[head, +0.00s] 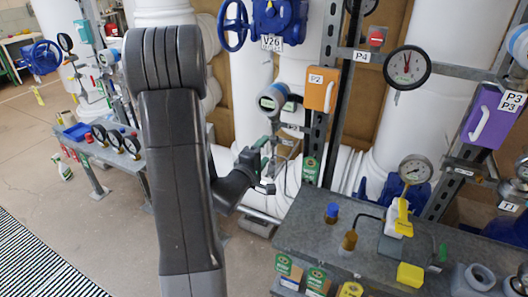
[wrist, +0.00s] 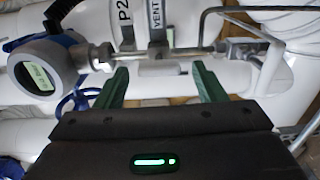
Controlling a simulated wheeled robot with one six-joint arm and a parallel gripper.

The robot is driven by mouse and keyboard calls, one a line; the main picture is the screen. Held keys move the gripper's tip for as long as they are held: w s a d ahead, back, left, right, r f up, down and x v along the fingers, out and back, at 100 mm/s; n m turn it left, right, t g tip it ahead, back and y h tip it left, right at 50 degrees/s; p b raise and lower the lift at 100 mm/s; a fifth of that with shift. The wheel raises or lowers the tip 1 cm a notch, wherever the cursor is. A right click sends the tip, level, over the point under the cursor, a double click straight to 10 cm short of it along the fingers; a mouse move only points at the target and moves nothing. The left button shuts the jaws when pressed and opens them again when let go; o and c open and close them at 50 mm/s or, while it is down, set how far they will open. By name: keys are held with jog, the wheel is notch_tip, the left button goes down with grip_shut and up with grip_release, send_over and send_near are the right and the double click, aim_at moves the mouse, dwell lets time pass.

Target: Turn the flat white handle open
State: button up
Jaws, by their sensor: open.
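My gripper (wrist: 160,72) is open and empty in the wrist view, its two green fingers apart below a thin metal pipe with fittings (wrist: 160,52). A flat pale strip marked VENT (wrist: 157,22) stands upright above that pipe, beyond and between the fingertips. It may be the flat white handle; I cannot tell for sure. A pale strip marked P2 (wrist: 126,20) is beside it on the left. In the head view my gripper (head: 264,166) is below the round gauge transmitter (head: 272,98), and the small fittings there are partly hidden.
The blue-rimmed transmitter (wrist: 38,75) is close to the left finger. An orange box (head: 321,90) and a purple box (head: 492,117) carry white bar handles. A grey bench (head: 300,235) with bottles and a yellow block (head: 410,274) stands at lower right. Open floor is at left.

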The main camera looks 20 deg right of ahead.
jog(key=b+v, duration=0.2)
jog(key=v, duration=1.1)
jog(key=shift+d, duration=0.15)
jog(key=p+x, duration=0.2)
jog(key=x, duration=1.1)
jog(key=shift+w+d, duration=0.25)
jog(key=shift+w, duration=0.1)
jog(key=shift+s+a, duration=0.1)
